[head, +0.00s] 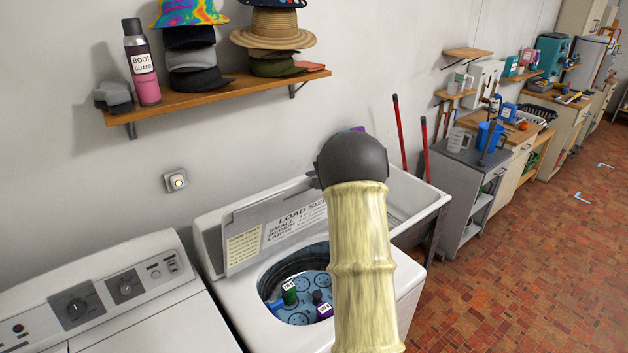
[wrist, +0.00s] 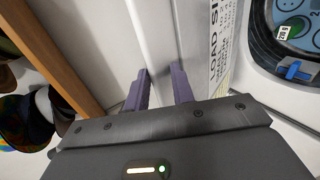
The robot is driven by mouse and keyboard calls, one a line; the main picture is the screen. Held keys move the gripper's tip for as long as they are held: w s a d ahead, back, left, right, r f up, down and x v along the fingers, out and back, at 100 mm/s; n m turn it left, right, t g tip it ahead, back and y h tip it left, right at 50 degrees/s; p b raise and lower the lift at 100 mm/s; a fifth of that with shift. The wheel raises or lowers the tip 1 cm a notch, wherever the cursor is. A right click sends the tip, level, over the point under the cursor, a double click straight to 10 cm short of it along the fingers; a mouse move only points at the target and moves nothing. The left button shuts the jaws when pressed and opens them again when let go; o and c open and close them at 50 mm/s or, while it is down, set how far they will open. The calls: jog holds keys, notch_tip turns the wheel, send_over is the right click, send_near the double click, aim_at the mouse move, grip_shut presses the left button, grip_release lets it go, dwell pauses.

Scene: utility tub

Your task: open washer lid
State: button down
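The washer (head: 275,330) is a white top loader in the lower middle of the head view. Its lid (head: 240,213) is raised and leans back, with a LOAD SIZE label on its inner face. The round drum opening (head: 300,283) is uncovered, with small bottles inside. In the wrist view the lid (wrist: 188,35) runs up the picture beside the label. My gripper (wrist: 160,75) shows two purple fingers spread apart at the lid's edge, with a pale strip between them. I cannot tell whether they touch it. In the head view my arm hides the gripper.
A white machine with knobs (head: 110,290) stands at left. A wooden shelf (head: 215,95) with hats and a spray can hangs above. A sink tub (head: 415,200) adjoins the washer at right. Brick floor (head: 520,260) lies open at right.

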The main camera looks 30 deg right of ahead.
jog(key=c, duration=1.5)
grip_release()
jog(key=shift+a+f, duration=0.3)
jog(key=shift+w, duration=0.1)
jog(key=b+v, duration=0.1)
jog(key=v, duration=0.5)
jog(key=b+v, duration=0.2)
jog(key=v, duration=0.4)
jog(key=b+v, duration=0.2)
jog(key=v, duration=0.4)
jog(key=shift+d, duration=0.4)
